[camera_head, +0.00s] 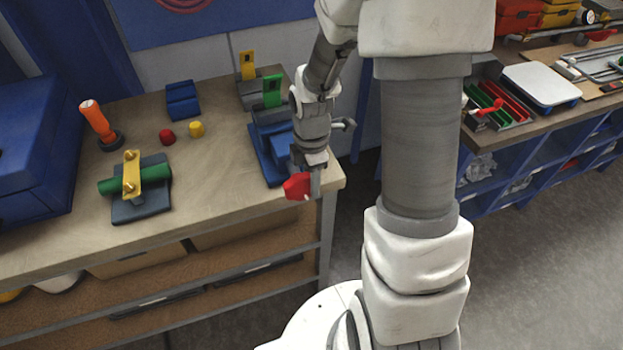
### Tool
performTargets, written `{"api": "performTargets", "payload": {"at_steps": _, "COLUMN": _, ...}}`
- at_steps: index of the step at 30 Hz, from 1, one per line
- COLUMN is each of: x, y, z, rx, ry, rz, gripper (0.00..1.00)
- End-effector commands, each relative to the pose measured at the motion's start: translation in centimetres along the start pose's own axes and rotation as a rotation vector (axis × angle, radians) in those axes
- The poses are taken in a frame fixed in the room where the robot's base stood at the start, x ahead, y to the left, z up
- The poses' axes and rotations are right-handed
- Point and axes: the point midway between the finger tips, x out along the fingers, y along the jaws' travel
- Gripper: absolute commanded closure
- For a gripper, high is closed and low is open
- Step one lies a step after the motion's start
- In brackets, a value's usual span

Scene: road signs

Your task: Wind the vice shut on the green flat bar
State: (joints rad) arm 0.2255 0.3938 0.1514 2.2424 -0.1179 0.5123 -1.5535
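The blue vice (260,155) stands at the right end of the wooden bench, partly hidden by my arm. The green flat bar (272,88) stands upright at the vice's far end, by a grey block. I cannot make out any gap between the bar and the jaws. A red part (296,187), seemingly the vice's handle, shows at the bench's front right edge. My gripper (308,183) points down right at this red part. Its fingers are mostly hidden, so I cannot tell whether they are closed on it.
A yellow upright bar (248,66) stands behind the green one. To the left are a green cylinder under a yellow clamp (131,176), an orange-handled tool (97,120), a blue block (182,100), and small red (166,136) and yellow (197,129) pieces. The bench's middle front is clear.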

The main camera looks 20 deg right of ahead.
Motion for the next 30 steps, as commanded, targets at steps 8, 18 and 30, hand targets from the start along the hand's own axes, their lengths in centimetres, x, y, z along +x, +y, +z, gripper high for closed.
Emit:
{"api": "performTargets", "payload": {"at_steps": 8, "x": -0.03, "y": 0.0, "z": 0.0, "rx": 0.0, "ry": 0.0, "rz": 0.0, "gripper": 1.0}}
{"api": "performTargets", "payload": {"at_steps": 18, "x": 0.1, "y": -0.14, "z": 0.21, "rx": 0.004, "ry": 0.082, "rz": -0.009, "gripper": 1.0}}
{"api": "performTargets", "payload": {"at_steps": 30, "x": 0.37, "y": -0.04, "z": 0.16, "rx": 0.001, "ry": 0.138, "rz": -0.001, "gripper": 1.0}}
